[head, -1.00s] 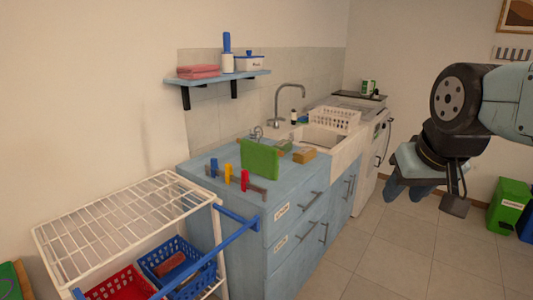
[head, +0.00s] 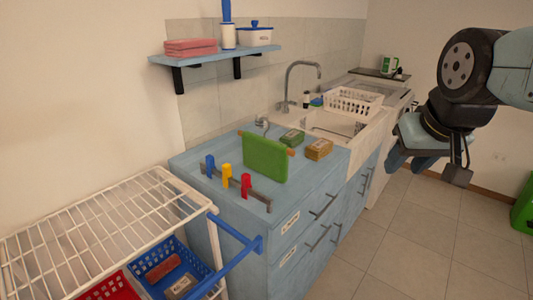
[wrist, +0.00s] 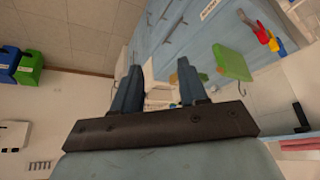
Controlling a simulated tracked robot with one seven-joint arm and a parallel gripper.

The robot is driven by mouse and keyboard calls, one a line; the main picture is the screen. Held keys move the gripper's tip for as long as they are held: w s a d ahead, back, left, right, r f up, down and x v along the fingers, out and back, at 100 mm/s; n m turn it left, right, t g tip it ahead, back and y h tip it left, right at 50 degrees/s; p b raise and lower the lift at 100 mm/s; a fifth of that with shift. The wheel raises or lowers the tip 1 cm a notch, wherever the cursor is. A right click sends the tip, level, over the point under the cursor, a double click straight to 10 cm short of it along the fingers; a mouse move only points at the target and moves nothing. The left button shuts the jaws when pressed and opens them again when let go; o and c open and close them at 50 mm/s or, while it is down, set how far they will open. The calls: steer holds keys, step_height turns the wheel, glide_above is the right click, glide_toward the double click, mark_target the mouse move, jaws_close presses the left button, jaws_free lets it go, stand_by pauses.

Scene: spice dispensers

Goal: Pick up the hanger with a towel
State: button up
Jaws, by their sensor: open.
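The towel also shows in the wrist view (wrist: 232,63), to the right of my fingers. My gripper (head: 420,165) is at the right of the head view, in the air well apart from the hanger and over the floor side of the counter. In the wrist view my gripper (wrist: 160,85) has its two blue fingers spread with nothing held between them.
A rail with blue, yellow and red clips (head: 228,178) stands in front of the towel. Two small boxes (head: 318,149) lie to its right, near the sink (head: 335,125) and white basket (head: 352,101). A white wire cart (head: 95,220) stands at lower left; a shelf (head: 215,56) hangs above.

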mark_target(287, 165)
steer(key=shift+o, duration=1.4)
steer(key=shift+a+f, duration=0.25)
steer(key=shift+o, duration=0.7)
steer(key=w+a+f+m+g+y, duration=0.3)
steer(key=a+f+m+g+y, duration=0.1)
steer(key=a, duration=0.5)
step_height(287, 165, down, 3)
steer(key=shift+r+g+y, duration=0.1)
steer(key=shift+g+y, duration=0.5)
steer(key=shift+y, duration=0.3)
steer(key=w+a+f+m+t+y, duration=0.25)
steer(key=w+a+m+y, duration=0.2)
steer(key=w+m, duration=0.3)
steer(key=w+a+f+m+t+y, duration=0.1)
steer(key=w+a+f+m+y, duration=0.25)
steer(key=w+m+y, duration=0.35)
steer(key=w+d+f+m+t+h, duration=0.3)
steer(key=w+d+f+m+t, duration=0.2)
steer(key=w+f+m+t, duration=0.3)
steer(key=shift+n+g, duration=0.45)
steer(key=x, duration=0.9)
steer(key=shift+w+d+f, duration=0.1)
steer(key=shift+w+d, duration=0.05)
steer(key=shift+w, duration=0.25)
steer(key=shift+x, duration=2.55)
